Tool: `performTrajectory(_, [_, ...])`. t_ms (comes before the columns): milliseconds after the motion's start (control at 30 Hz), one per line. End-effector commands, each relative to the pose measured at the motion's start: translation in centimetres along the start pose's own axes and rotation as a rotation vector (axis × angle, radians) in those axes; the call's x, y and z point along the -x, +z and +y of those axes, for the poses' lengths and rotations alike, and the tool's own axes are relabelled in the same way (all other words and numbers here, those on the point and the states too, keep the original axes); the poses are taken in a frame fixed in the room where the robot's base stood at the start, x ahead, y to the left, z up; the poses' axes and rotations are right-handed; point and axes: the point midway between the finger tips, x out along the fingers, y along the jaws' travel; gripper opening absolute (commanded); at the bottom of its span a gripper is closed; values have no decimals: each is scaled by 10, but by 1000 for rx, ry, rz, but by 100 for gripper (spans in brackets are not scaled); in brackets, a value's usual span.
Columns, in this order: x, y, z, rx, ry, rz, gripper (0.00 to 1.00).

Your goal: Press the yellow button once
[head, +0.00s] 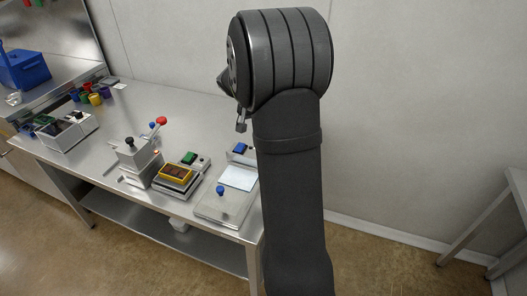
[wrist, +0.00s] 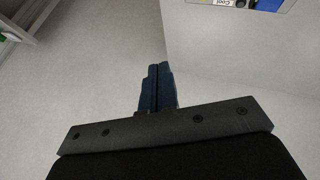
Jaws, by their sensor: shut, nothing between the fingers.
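I cannot make out a yellow button for certain in either view. In the head view a small box with a blue top (head: 240,149) stands near the right end of the steel table, partly hidden by my arm. Another small box with a green and a dark part (head: 195,160) stands behind the yellow-rimmed tray. In the wrist view my gripper (wrist: 157,70) is shut, its dark blue fingers together with nothing between them. It is clear of everything visible. A labelled panel with a blue part (wrist: 238,3) is cut off at the top right edge.
The table's back middle is clear.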

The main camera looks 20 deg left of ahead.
Motion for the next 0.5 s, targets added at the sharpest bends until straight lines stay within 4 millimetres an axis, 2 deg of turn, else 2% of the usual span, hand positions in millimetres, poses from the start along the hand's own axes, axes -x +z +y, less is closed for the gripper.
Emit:
performTrajectory(233, [-1, 9, -20, 154, 29, 200, 0])
performTrajectory(500, [1, 12, -29, 212, 25, 266, 0])
